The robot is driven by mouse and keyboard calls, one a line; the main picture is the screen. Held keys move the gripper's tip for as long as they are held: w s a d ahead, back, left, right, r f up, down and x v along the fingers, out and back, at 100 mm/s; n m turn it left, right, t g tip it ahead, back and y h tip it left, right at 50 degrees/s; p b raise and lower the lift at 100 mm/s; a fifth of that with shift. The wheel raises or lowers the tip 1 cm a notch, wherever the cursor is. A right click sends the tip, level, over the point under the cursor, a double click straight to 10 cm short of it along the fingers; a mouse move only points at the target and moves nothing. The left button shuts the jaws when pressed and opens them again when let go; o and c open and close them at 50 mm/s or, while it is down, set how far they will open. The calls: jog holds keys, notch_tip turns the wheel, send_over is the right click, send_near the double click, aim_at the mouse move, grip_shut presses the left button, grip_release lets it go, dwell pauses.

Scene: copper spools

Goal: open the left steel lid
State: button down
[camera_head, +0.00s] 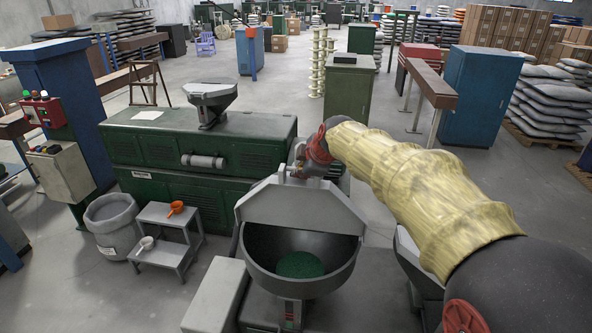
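The left steel lid (290,207) is a grey plate that stands raised at the back of a round dark hopper (262,262). The hopper's mouth is uncovered in front of it, and green granules (300,264) show inside. My gripper (297,171) is at the top edge of the lid, at or just behind a small fitting there. It is small and partly hidden, so I cannot tell whether its fingers touch the lid or are shut. My arm, in a yellow sleeve, reaches in from the lower right. It hides much of a second grey hopper on the right.
A green machine cabinet (150,150) stands behind and left, with a grey funnel (210,95) on top. Grey steps (165,245) hold an orange scoop (176,208) and a pale cup. A bin (112,225) stands beside them. Open floor lies beyond, right of the cabinet.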

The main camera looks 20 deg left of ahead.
jog(key=shift+d+f, duration=0.1)
jog(key=shift+f, duration=0.4)
jog(key=c, duration=2.1)
grip_release()
jog(key=shift+w+r, duration=0.1)
jog(key=shift+o, duration=1.1)
jog(key=shift+r, duration=0.2)
jog(key=v, duration=1.2)
jog(key=shift+w, duration=0.1)
